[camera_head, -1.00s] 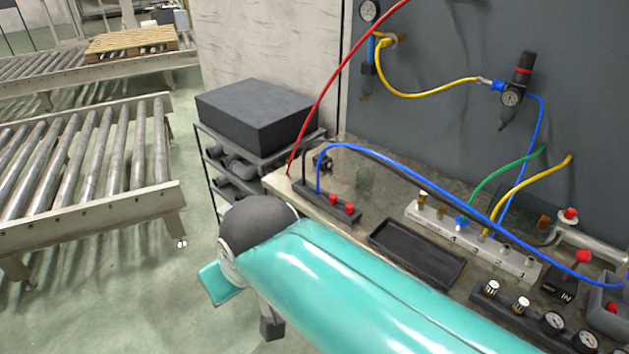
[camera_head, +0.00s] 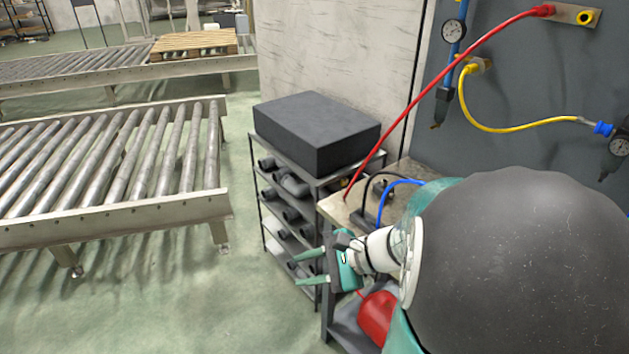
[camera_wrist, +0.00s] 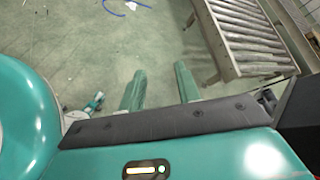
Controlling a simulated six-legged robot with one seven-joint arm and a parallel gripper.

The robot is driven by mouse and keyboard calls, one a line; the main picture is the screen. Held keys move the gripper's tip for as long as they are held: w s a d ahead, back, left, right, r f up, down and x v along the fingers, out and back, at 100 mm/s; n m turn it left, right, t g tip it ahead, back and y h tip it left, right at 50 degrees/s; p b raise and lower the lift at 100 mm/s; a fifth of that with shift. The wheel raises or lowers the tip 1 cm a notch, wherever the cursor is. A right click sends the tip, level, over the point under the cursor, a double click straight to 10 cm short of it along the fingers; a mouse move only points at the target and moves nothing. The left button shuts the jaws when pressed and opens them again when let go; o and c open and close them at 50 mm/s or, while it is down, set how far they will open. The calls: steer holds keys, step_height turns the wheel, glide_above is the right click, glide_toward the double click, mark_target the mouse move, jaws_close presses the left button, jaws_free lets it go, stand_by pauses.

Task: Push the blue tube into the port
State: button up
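A blue tube (camera_head: 398,184) shows as a short arc over the bench (camera_head: 345,208); my arm hides the rest of it. The numbered port block is not visible now, and I cannot tell which port is meant. My gripper (camera_head: 304,268) hangs left of the bench, its two teal fingers apart with nothing between them. In the wrist view my gripper (camera_wrist: 160,85) is also open and empty over the floor. A thin blue curved piece (camera_wrist: 130,3) lies on the floor there, too small to identify surely.
A shelf rack (camera_head: 285,212) with grey pipe fittings and a black box (camera_head: 316,130) stands beside the bench. A roller conveyor (camera_head: 110,160) is at left. A red tube (camera_head: 430,90) runs to the wall panel. A red rounded object (camera_head: 377,318) sits below my gripper.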

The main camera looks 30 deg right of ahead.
steer(key=s+d+f+m+t+h, duration=0.1)
steer(key=s+d+m+t+h, duration=0.1)
steer(key=d+m, duration=0.4)
steer(key=s+d+f+m+t+h, duration=0.2)
steer(key=d+m+t+h, duration=0.2)
steer(key=d, duration=0.6)
steer(key=s+d+f+m+t+h, duration=0.1)
steer(key=s+d+m+t+h, duration=0.1)
steer(key=d+m+h, duration=0.4)
steer(key=shift+d+f+m+t, duration=0.15)
steer(key=shift+d+m+t, duration=0.35)
steer(key=shift+d, duration=0.3)
steer(key=shift+d+f+m+t, duration=0.15)
steer(key=shift+d+m+t, duration=0.25)
steer(key=shift+d+m, duration=0.3)
steer(key=shift+d+f, duration=0.1)
steer(key=shift+d, duration=0.25)
glide_toward(381, 211)
steer(key=w, duration=0.3)
steer(key=shift+w+d, duration=0.15)
steer(key=shift+d, duration=0.25)
steer(key=shift+w+d+f, duration=0.1)
steer(key=shift+w+d, duration=0.05)
steer(key=shift+w, duration=1.2)
steer(key=shift+w+d+f, duration=0.1)
steer(key=shift+w+d, duration=0.1)
steer(key=shift+w, duration=1.2)
steer(key=shift+r, duration=0.1)
jaws_close()
